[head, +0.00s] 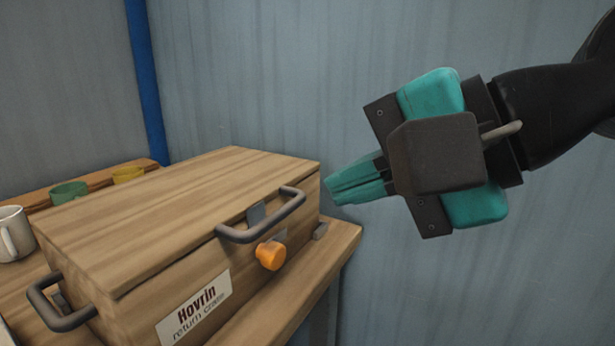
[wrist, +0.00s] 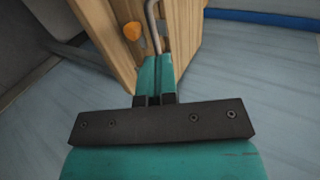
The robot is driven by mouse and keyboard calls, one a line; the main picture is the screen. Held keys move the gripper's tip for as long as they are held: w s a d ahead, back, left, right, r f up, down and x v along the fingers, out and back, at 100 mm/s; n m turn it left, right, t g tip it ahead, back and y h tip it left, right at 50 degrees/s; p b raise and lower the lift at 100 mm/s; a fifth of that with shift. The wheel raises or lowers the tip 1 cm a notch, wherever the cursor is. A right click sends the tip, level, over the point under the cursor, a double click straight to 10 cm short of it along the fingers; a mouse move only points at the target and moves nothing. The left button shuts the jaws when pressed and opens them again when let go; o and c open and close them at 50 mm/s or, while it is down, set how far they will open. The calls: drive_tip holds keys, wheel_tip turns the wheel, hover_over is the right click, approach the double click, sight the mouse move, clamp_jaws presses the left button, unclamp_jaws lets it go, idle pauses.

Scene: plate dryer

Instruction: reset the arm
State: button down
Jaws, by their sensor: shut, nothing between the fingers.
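My gripper (head: 345,184) is teal and black and hangs in the air at the right of the head view, its fingers pointing left toward the wooden crate's right end. Its fingers are together with nothing between them. In the wrist view the closed fingers (wrist: 156,75) point toward the crate's handle and wooden side. From these views I cannot tell whether the fingertips touch the crate, but they look apart from it.
The wooden crate (head: 180,205), lid down, has a dark front handle (head: 262,222), a side handle (head: 62,310) and an orange knob (head: 270,255). It stands on a wooden table (head: 335,250). A white mug (head: 14,238), green cup (head: 68,193) and yellow cup (head: 128,174) stand left and behind.

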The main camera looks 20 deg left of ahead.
drive_tip(key=s+d+f+n+g+h, duration=0.2)
drive_tip(key=d+f+n+h, duration=0.25)
drive_tip(key=d+f, duration=0.45)
drive_tip(key=s+d+f+n+g+h, duration=0.1)
drive_tip(key=s+d+f+n+h, duration=0.2)
drive_tip(key=d+f+n, duration=0.55)
wheel_tip(320, 180, up, 19)
drive_tip(key=d+m+p, duration=0.1)
drive_tip(key=m+p, duration=0.1)
drive_tip(key=p, duration=1.5)
drive_tip(key=shift+d+m, duration=0.15)
drive_tip(key=shift+m, duration=0.25)
